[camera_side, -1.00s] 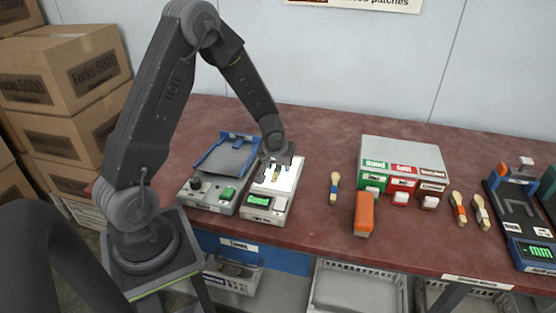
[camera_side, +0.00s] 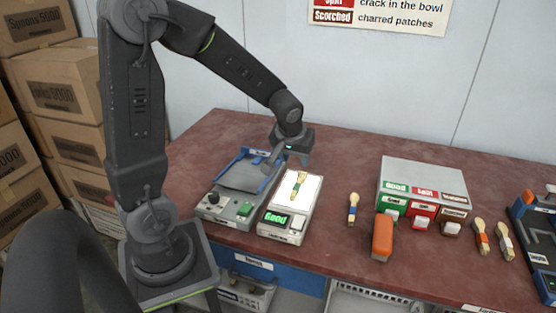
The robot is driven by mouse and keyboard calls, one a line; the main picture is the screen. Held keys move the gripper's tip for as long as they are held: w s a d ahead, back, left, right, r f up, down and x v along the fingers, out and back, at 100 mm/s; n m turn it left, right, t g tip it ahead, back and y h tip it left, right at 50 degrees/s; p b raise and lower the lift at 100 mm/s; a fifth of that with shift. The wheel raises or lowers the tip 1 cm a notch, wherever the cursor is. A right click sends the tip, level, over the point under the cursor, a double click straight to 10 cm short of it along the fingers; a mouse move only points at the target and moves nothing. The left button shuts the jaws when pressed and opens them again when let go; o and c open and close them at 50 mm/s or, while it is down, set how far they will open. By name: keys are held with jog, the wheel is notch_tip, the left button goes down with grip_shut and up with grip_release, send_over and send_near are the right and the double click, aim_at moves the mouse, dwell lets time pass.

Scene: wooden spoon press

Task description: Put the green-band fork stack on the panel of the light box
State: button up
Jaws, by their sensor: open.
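The light box (camera_side: 270,231) stands left of the table's middle, with a bright white panel (camera_side: 312,190) and a green "Good" display at its front. A small wooden utensil stack (camera_side: 299,184) with a band that looks green lies on the panel. Its details are too small to tell whether it is forks or spoons. My gripper (camera_side: 288,160) is open and empty, above and behind the panel, apart from the stack.
A grey device with a blue-railed tray (camera_side: 240,178) stands close left of the light box.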

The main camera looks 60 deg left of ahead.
jog(key=s+d+r+m+t+h, duration=0.2)
jog(key=s+d+r+m+h, duration=0.1)
jog(key=s+d+r+m, duration=0.5)
jog(key=s+d+r, duration=0.3)
jog(key=s+d, duration=0.3)
jog(key=s, duration=0.1)
jog(key=shift+s+d+r, duration=0.15)
jog(key=shift+d+r, duration=0.25)
